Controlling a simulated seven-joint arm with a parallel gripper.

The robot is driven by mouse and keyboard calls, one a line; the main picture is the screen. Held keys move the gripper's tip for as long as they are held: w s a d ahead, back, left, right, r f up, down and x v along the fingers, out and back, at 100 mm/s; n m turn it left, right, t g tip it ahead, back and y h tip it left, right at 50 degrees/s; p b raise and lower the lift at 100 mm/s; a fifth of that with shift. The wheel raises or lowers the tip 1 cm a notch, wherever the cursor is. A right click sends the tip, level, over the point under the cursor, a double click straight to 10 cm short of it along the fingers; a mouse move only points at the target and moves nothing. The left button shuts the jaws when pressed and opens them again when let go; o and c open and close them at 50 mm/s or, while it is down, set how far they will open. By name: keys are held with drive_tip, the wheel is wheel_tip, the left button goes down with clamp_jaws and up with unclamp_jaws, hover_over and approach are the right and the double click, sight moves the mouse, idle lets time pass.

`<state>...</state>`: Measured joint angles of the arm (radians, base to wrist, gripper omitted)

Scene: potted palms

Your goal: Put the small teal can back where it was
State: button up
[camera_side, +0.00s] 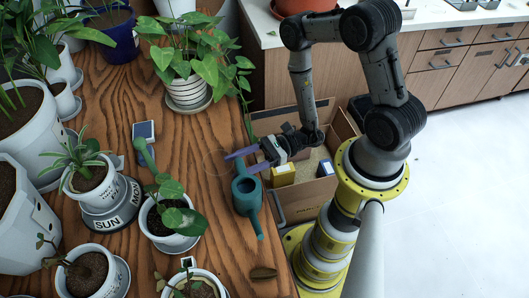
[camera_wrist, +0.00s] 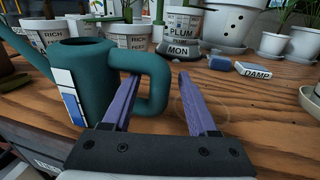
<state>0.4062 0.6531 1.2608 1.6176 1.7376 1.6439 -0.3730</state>
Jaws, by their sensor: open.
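The small teal watering can (camera_side: 247,190) stands upright on the wooden table near its right edge, with its spout pointing toward the front in the side view. In the wrist view the can (camera_wrist: 88,85) is at the left, with a white and blue patch on its side. My gripper (camera_side: 232,160) is open at the can's handle side. In the wrist view the handle loop (camera_wrist: 160,80) lies between the two purple fingers of my gripper (camera_wrist: 158,90); contact cannot be told. A faint round outline (camera_side: 215,163) shows on the table left of my gripper.
Potted plants crowd the table's left and back, including a leafy one (camera_side: 165,215) left of the can and a striped pot (camera_side: 187,92) behind. A brown object (camera_side: 263,273) lies at the front. A cardboard box (camera_side: 298,207) sits beyond the right edge. Wood around the outline is clear.

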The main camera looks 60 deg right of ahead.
drive_tip(key=v, duration=0.9)
drive_tip(key=s+d+r+n+g+h, duration=0.1)
drive_tip(key=s+r+n+h, duration=0.2)
drive_tip(key=r+n+h, duration=0.2)
drive_tip(key=s+d+r+n+g+h, duration=0.1)
drive_tip(key=r+n+h, duration=0.4)
drive_tip(key=r+n, duration=0.6)
drive_tip(key=s+d+r+n+g+h, duration=0.1)
drive_tip(key=s+r+n+h, duration=0.3)
drive_tip(key=r+n, duration=0.4)
wheel_tip(320, 180, up, 5)
drive_tip(key=shift+s+d+r+n+g+h, duration=0.15)
drive_tip(key=shift+s+n+g+h, duration=0.25)
drive_tip(key=shift+g, duration=0.3)
drive_tip(key=shift+w, duration=0.1)
